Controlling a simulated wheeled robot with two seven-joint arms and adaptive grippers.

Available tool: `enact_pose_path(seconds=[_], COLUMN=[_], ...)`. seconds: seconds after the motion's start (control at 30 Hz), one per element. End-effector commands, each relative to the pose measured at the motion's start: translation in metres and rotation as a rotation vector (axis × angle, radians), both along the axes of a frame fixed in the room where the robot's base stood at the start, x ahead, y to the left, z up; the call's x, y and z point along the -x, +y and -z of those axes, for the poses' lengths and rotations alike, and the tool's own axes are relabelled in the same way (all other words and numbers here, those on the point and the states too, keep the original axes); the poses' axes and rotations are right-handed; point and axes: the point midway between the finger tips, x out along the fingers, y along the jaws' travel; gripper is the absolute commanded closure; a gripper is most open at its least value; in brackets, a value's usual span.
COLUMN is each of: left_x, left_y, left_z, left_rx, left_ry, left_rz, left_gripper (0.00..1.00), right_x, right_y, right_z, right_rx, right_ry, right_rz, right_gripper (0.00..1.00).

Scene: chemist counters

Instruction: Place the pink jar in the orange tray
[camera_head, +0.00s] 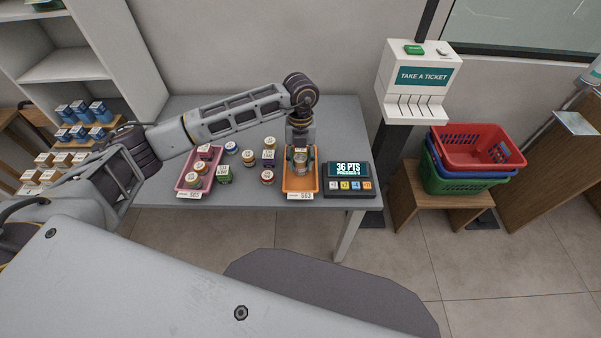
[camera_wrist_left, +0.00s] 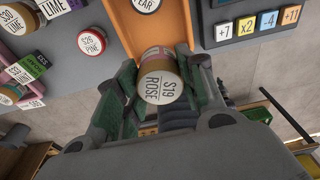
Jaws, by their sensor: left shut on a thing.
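The pink jar (camera_wrist_left: 159,60), its pale lid marked "S19 ROSE", is between the fingers of my left gripper (camera_wrist_left: 158,92) in the left wrist view. The fingers are shut on its sides, and the lid faces the wrist camera. In the head view my left gripper (camera_head: 301,160) points down over the orange tray (camera_head: 300,187), which stands near the table's front edge. The orange tray also shows behind the jar in the left wrist view (camera_wrist_left: 140,38). I cannot tell whether the jar touches the tray floor. My right gripper is not in view.
A keypad device (camera_head: 348,180) stands close to the tray's right. Several loose jars and small boxes, including a green box (camera_head: 223,176) and a red jar (camera_head: 267,177), lie to its left. A pink tray (camera_head: 184,180) with jars is further left.

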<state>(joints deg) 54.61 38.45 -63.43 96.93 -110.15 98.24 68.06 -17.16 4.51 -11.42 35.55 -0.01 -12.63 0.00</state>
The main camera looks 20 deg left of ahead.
Motion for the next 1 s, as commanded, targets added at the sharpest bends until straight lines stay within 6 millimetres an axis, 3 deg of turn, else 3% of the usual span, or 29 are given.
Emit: enact_pose_path(seconds=[0.5,0.7,1.0], left_x=[0.0,0.0,0.0], left_y=[0.0,0.0,0.0], left_z=[0.041,0.058,0.062], left_rx=[0.001,0.001,0.002], left_ry=[0.0,0.0,-0.001], left_rz=[-0.002,-0.002,-0.001], left_gripper=[0.91,0.91,0.91], right_x=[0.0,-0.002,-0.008], right_y=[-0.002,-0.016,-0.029], right_z=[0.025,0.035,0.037], right_rx=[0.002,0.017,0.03], right_ry=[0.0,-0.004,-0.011], right_rz=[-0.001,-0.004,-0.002], right_gripper=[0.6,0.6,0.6])
